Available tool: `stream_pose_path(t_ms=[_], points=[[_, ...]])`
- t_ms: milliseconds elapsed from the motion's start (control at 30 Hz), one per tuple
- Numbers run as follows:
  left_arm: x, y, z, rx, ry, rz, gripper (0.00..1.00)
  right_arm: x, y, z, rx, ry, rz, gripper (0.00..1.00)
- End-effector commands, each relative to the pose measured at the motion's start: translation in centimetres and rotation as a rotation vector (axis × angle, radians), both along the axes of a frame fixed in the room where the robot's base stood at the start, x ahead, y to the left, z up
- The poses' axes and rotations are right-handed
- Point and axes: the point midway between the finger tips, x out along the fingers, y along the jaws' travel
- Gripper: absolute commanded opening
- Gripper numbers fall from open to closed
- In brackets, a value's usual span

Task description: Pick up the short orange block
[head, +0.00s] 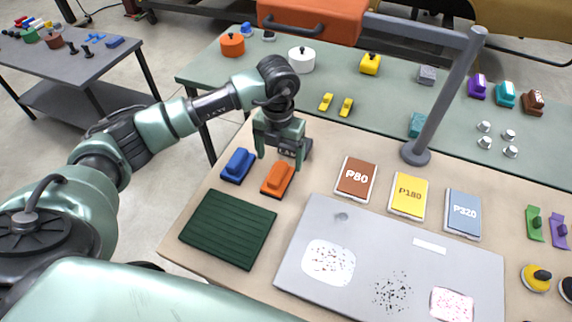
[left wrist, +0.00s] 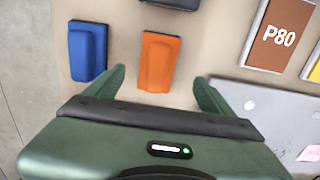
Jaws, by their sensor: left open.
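The short orange block (head: 277,179) lies on the tan table, beside a blue block (head: 238,166). My left gripper (head: 281,160) is above the orange block, its fingers pointing down and apart, with nothing between them that it grips. In the left wrist view the orange block (left wrist: 158,62) lies ahead of and between the two open fingertips (left wrist: 159,80), and the blue block (left wrist: 87,51) is to the left. I cannot tell the exact height of the fingertips above the block. My right gripper is not in view.
A dark green ribbed mat (head: 228,229) lies in front of the blocks. Sanding pads marked P80 (head: 356,178), P180 (head: 409,196) and P320 (head: 463,213) lie to the right. A grey post (head: 440,100) stands behind them. A grey panel (head: 400,240) fills the front.

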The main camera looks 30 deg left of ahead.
Motion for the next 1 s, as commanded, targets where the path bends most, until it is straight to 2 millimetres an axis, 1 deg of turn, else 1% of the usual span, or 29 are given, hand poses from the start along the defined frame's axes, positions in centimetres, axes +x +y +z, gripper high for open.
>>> stream_pose_path(t_ms=[133,267,333,400,467,500,600,767,900,967,1000], points=[[-0.1,0.0,-1.2,0.0,0.004,0.0,0.84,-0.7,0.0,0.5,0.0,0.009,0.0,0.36],[-0.1,0.1,-2.6,0.0,0.005,0.001,0.84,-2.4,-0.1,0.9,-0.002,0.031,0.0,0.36],[-0.2,0.2,-3.3,0.0,0.005,0.001,0.84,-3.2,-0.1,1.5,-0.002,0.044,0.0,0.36],[-0.2,0.3,-4.3,0.0,0.006,0.0,0.84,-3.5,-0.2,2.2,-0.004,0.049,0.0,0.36],[-0.2,0.4,-5.2,0.0,0.007,0.001,0.84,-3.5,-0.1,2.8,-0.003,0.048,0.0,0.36],[-0.2,0.4,-6.0,-0.001,0.005,0.0,0.84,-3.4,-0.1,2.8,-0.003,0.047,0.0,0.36],[-0.1,0.4,-7.2,-0.001,0.003,0.0,0.84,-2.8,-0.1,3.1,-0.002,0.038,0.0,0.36],[-0.1,0.4,-7.8,-0.002,0.0,-0.001,0.84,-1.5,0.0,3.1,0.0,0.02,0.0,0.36],[-0.1,0.4,-7.8,-0.001,0.0,-0.001,0.84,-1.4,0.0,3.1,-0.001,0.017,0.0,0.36],[-0.1,0.4,-7.8,-0.001,0.0,-0.001,0.67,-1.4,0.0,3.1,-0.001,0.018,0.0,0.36],[-0.1,0.4,-7.8,-0.001,0.0,-0.001,0.56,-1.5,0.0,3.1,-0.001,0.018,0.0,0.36]])
